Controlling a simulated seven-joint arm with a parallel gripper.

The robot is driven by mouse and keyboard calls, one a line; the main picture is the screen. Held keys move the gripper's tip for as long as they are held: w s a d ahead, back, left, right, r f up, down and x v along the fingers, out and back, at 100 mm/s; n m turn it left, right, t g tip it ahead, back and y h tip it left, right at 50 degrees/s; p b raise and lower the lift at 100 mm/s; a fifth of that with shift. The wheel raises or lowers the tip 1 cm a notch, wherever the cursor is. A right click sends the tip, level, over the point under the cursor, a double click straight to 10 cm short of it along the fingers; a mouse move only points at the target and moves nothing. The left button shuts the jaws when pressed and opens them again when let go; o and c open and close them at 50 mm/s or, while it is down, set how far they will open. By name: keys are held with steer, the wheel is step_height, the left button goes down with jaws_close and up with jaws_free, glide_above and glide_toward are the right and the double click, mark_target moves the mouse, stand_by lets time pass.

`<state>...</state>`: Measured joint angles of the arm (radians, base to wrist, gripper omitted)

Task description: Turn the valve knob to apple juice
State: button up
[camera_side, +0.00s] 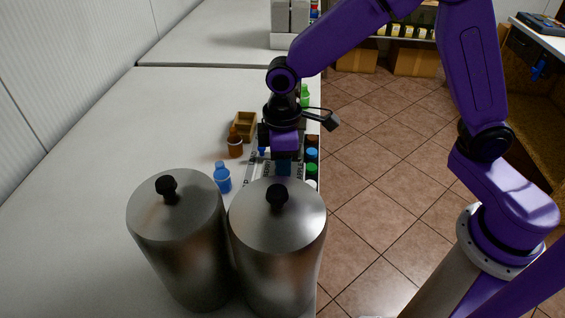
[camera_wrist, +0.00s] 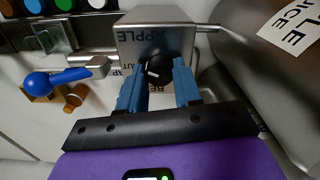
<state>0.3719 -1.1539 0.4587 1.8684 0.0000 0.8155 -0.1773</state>
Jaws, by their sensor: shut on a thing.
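In the wrist view a black round knob (camera_wrist: 158,66) with a white mark sits on the face of a steel valve box (camera_wrist: 128,40). The word APPLE is printed on the box above the knob; a second label below is partly hidden. The white mark lies toward the knob's lower left in the picture. My gripper (camera_wrist: 157,76) has its two blue fingers on either side of the knob, shut on it. In the side view my gripper (camera_side: 284,166) points down behind the right steel tank, and the knob is hidden there.
Two steel tanks (camera_side: 178,225) (camera_side: 278,230) stand at the front of the counter. A lever with a blue ball (camera_wrist: 36,84) juts left from the box.

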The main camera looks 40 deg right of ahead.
steer(key=m, duration=0.7)
steer(key=shift+r, duration=0.1)
stand_by(0.5)
steer(key=o, duration=1)
steer(key=shift+o, duration=0.2)
step_height(320, 180, up, 17)
steer(key=shift+r, duration=0.2)
steer(key=s+d+f+n, duration=0.4)
steer(key=s+d, duration=0.3)
steer(key=s, duration=0.4)
steer(key=s+d+f+n, duration=0.4)
steer(key=s+d+f, duration=0.3)
steer(key=s, duration=0.4)
steer(key=shift+d+n, duration=0.3)
steer(key=shift+d, duration=0.5)
